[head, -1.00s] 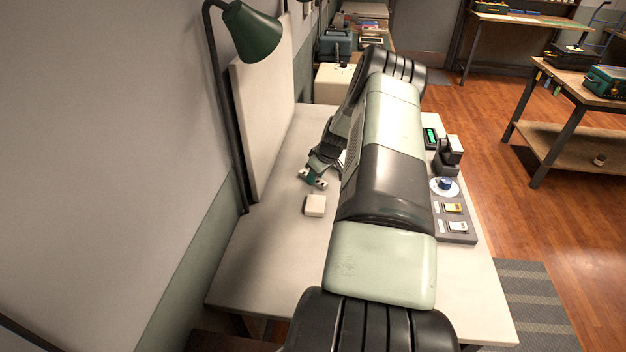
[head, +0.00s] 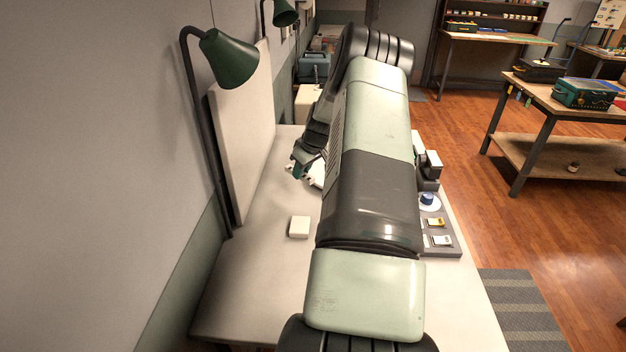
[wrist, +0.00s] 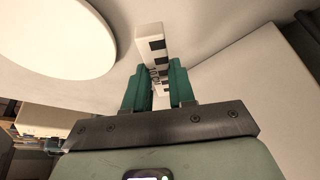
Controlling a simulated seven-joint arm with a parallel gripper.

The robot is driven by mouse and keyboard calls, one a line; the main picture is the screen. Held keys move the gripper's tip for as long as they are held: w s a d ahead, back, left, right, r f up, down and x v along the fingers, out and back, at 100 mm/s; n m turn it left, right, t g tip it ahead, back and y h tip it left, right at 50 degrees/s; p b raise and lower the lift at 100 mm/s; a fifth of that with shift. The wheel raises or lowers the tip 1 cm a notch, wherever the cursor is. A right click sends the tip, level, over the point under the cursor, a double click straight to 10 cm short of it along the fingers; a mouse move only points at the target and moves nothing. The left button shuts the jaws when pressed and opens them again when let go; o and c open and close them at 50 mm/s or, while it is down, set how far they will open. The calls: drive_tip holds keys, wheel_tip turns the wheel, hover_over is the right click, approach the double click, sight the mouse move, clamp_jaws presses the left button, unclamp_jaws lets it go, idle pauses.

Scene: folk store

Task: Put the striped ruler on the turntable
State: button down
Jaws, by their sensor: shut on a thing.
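The striped ruler (wrist: 153,48), white with black squares, is held between the green fingers of my gripper (wrist: 160,85) in the wrist view. It points away from the gripper, and its far end is clear of the fingers. The turntable (wrist: 55,35), a round white disc, is to the left of the ruler in the wrist view, with a gap between them in the picture. In the head view my gripper (head: 302,171) is over the far left part of the table, and my arm hides most of that area. I cannot make out the ruler there.
A small cream block (head: 299,227) lies on the pale table (head: 255,290) nearer than the gripper. A green lamp (head: 229,58) and an upright pale panel (head: 243,140) stand along the left. A grey tray (head: 445,252) with small items is at the right edge.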

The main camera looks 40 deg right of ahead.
drive_tip(key=w+d+r+m+g+h, duration=0.1)
drive_tip(key=d+r+m+h, duration=0.1)
drive_tip(key=d+m, duration=0.45)
drive_tip(key=d+r+m+h, duration=0.2)
drive_tip(key=d+m, duration=0.2)
drive_tip(key=d, duration=0.5)
drive_tip(key=f, duration=1)
drive_tip(key=shift+w+d, duration=0.15)
drive_tip(key=shift+d, duration=0.1)
drive_tip(key=shift+f, duration=0.15)
drive_tip(key=c, duration=0.9)
unclamp_jaws()
drive_tip(key=shift+c, duration=0.2)
drive_tip(key=shift+a+r, duration=0.15)
drive_tip(key=shift+r, duration=0.65)
drive_tip(key=v, duration=1)
drive_tip(key=shift+r, duration=0.35)
